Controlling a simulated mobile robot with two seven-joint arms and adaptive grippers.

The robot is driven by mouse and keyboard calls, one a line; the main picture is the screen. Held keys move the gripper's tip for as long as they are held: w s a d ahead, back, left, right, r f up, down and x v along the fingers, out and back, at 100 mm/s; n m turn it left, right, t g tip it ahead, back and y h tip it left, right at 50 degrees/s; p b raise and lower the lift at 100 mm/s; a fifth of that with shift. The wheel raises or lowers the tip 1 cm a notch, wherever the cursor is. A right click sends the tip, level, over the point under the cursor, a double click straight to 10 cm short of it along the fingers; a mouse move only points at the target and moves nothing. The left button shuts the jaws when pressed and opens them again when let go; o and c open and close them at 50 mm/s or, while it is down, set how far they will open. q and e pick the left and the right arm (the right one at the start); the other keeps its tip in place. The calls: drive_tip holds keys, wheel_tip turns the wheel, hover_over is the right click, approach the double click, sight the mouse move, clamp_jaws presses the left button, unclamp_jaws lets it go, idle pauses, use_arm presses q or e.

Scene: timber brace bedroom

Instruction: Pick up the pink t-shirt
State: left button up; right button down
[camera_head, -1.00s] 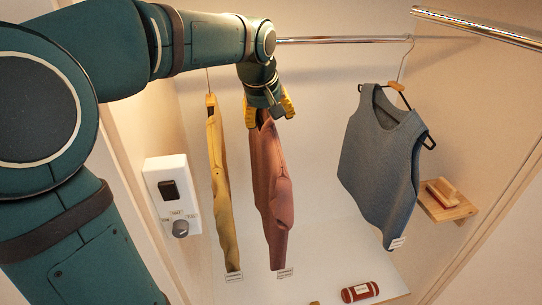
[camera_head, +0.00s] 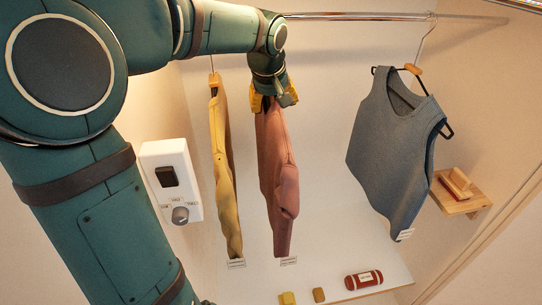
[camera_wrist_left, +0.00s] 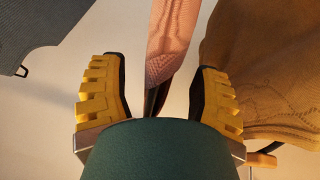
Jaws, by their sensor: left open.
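The pink t-shirt (camera_head: 279,185) hangs in the wardrobe between a yellow garment and a blue-grey vest. My left gripper (camera_head: 272,101) is at the top of the pink t-shirt, near its collar, and covers its hanger and hook. In the left wrist view the pink t-shirt (camera_wrist_left: 170,45) runs up between the two yellow fingers of my left gripper (camera_wrist_left: 160,100). The fingers are spread, with a gap on each side of the cloth. A dark piece, perhaps the hanger, shows just below the cloth there. My right gripper is in no view.
The yellow garment (camera_head: 224,170) hangs close on the left and the vest (camera_head: 392,150) further right, below the rail (camera_head: 380,17). A switch panel (camera_head: 171,180) is on the left wall. A small wooden shelf (camera_head: 461,198) is at right. A red roll (camera_head: 363,280) lies on the wardrobe floor.

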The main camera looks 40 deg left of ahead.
use_arm(q)
clamp_jaws()
idle(0.4)
drive_tip(key=shift+r, duration=0.1)
